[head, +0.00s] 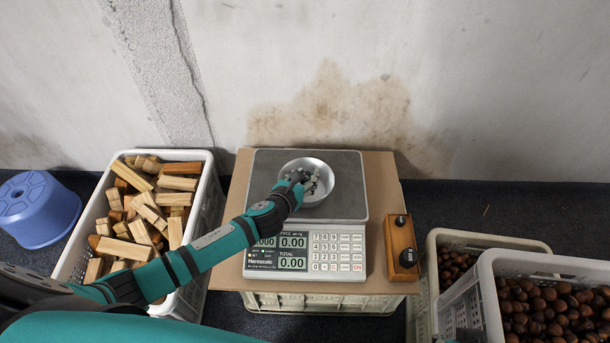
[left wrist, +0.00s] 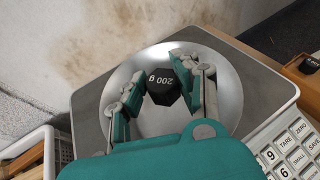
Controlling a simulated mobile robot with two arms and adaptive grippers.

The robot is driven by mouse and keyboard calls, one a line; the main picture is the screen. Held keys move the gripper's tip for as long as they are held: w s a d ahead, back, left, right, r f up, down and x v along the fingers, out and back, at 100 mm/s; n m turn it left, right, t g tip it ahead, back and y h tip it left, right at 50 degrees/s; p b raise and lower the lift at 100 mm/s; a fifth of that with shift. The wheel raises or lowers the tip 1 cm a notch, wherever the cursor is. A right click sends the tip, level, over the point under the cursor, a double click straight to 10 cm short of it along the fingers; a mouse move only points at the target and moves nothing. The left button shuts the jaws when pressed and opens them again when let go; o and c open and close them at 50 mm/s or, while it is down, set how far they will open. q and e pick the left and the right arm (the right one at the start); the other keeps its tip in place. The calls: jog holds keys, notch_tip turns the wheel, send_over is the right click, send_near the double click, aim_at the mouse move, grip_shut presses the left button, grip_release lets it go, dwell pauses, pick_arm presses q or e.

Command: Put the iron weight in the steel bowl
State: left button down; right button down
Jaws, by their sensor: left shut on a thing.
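The steel bowl (head: 325,177) sits on the grey pan of the scale (head: 345,205). It also shows in the left wrist view (left wrist: 228,98). My left gripper (head: 304,182) reaches in over the bowl. In the left wrist view its fingers (left wrist: 160,88) are shut on a black iron weight (left wrist: 162,85) marked 200 g. The weight is over the inside of the bowl; whether it touches the bottom I cannot tell. The scale's displays (head: 293,262) read 0.00.
A wooden block (head: 402,262) with black weights stands right of the scale on the cardboard (head: 378,185). A crate of wood pieces (head: 207,205) is at left, with a blue tub (head: 38,208) beyond. Chestnut crates (head: 486,290) stand at right. A stained wall rises behind.

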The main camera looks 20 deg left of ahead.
pick_arm(q)
jog(key=c, duration=1)
grip_release()
jog(key=shift+r, duration=0.25)
jog(key=r+p+v, duration=0.1)
jog(key=p+v, duration=0.3)
jog(key=v, duration=0.8)
jog(key=s+f+n+g, duration=0.2)
jog(key=s+n, duration=0.4)
jog(key=n, duration=0.5)
jog(key=s+a+f+n+g+y, duration=0.1)
jog(key=s+f+n+g, duration=0.1)
jog(key=s+n+g, duration=0.2)
jog(key=s+f+n+g, duration=0.3)
jog(key=s+n, duration=0.7)
jog(key=n, duration=1)
jog(key=shift+s+a+f+g+y, duration=0.1)
jog(key=shift+a+g+y, duration=0.15)
jog(key=shift+g, duration=0.35)
pick_arm(e)
jog(key=x, duration=0.4)
